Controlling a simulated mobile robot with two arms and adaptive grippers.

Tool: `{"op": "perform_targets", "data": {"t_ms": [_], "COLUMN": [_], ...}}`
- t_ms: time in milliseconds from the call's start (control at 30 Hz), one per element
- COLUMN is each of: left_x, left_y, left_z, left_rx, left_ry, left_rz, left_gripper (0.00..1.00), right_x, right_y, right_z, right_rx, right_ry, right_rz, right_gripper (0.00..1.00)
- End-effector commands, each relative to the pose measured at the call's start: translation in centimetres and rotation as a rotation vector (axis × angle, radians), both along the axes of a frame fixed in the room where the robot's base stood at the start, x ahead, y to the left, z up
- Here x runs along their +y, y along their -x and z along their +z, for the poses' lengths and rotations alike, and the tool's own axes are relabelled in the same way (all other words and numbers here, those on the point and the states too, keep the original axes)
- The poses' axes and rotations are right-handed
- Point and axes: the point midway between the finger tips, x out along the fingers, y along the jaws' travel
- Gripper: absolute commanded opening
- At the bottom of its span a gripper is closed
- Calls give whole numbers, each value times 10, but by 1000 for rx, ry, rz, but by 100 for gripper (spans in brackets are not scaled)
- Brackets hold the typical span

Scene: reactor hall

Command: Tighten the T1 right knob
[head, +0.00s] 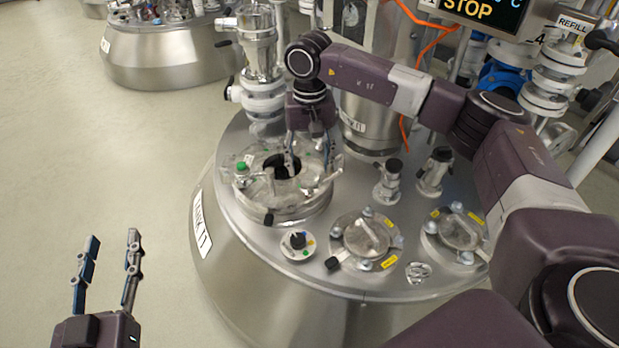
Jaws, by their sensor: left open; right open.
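A steel tank (232,268) with a label that seems to read T1 fills the middle of the head view. On its top left is a round port (262,212) with a clear lid. Fittings around its rim include a green-marked one (242,168) at the left and a pale handle-like one (335,173) at the right. I cannot tell for certain which is the right knob. My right gripper (309,162) reaches down over the port's right half, fingers apart, partly hiding the lid. Contact cannot be told. My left gripper (108,258) is open and empty over the floor.
A black-topped dial (297,241), two round covers (362,238) (460,230) and two small valves (388,181) (434,170) stand on the tank top. A steel column (262,60) rises behind the port. Floor (130,150) at left is clear.

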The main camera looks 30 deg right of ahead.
Motion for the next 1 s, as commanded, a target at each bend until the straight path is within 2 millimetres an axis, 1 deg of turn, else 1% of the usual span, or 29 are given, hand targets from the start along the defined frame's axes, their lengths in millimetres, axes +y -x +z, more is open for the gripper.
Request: {"op": "perform_targets", "data": {"t_ms": [200,400,433,500,667,867,1000], "left_x": [4,7,6,3,-2,-5,-6], "left_y": [2,5,4,1,0,7,16], "left_z": [-24,-40,-37,-21,14,54,79], "left_rx": [107,178,156,79,-75,-252,-368], "left_ry": [-28,-46,-40,-21,19,67,99], "left_rz": [7,12,11,5,-4,-15,-22], "left_gripper": [41,41,41,41,41,41,41], "right_x": [0,0,0,0,0,0,0], "right_y": [0,0,0,0,0,0,0], "right_z": [1,1,-5,-13,-27,-41,-50], "right_rx": [0,0,2,2,0,0,1], "right_ry": [-1,0,-1,0,0,0,-1], "right_rz": [274,507,515,510,508,507,507], "right_gripper": [51,51,51,51,51,51,51]}}
